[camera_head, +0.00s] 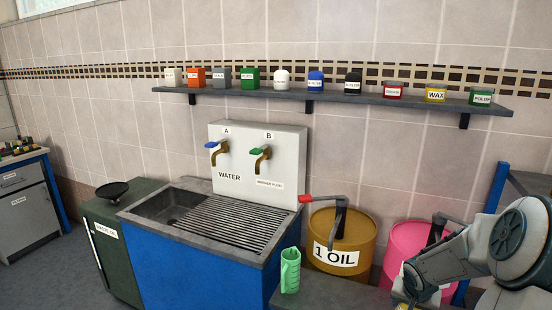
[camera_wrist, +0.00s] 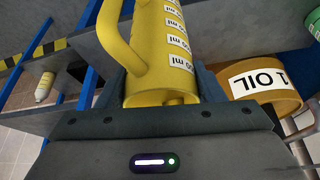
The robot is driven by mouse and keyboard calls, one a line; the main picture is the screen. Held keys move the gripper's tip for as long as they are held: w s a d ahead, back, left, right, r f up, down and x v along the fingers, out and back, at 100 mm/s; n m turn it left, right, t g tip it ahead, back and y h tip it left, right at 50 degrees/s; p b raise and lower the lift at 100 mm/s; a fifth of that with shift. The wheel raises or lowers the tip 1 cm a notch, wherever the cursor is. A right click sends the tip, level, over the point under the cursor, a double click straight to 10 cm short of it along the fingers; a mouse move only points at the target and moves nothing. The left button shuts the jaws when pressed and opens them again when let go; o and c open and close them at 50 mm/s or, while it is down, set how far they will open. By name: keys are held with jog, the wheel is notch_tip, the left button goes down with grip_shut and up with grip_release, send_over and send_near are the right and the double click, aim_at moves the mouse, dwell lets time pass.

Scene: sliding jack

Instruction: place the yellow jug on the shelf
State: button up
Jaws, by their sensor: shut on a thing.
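The yellow jug (camera_wrist: 150,60) is held between the two dark fingers of my gripper (camera_wrist: 163,88) in the wrist view. Its handle is on the left, white ml labels run along its side, and its upper end is cut off by the frame. Grey shelving with blue posts (camera_wrist: 93,50) stands behind and to the left of the jug. A blue-framed grey shelf unit (camera_head: 495,188) partly shows at the right edge. A long wall shelf (camera_head: 330,98) carries several labelled containers.
A green jug (camera_head: 290,271) stands on a low grey surface. An oil drum (camera_head: 357,232) with a red-handled pump and a pink drum (camera_head: 402,240) stand near my arm. A blue sink unit (camera_head: 205,270) is left of them. A pale bottle (camera_wrist: 44,87) stands on the shelving.

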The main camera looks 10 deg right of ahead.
jog(key=w+a+f+n+y, duration=0.1)
jog(key=w+a+n, duration=0.2)
jog(key=a, duration=0.7)
jog(key=w+a+f+n+t+y, duration=0.1)
jog(key=w+a+n, duration=0.15)
jog(key=a, duration=0.65)
jog(key=w+a+f+n+y, duration=0.1)
jog(key=w+a+n, duration=0.2)
jog(key=a, duration=0.7)
jog(key=s+f, duration=0.4)
jog(key=f, duration=0.1)
jog(key=shift+s+a+f, duration=0.2)
jog(key=shift+s, duration=0.15)
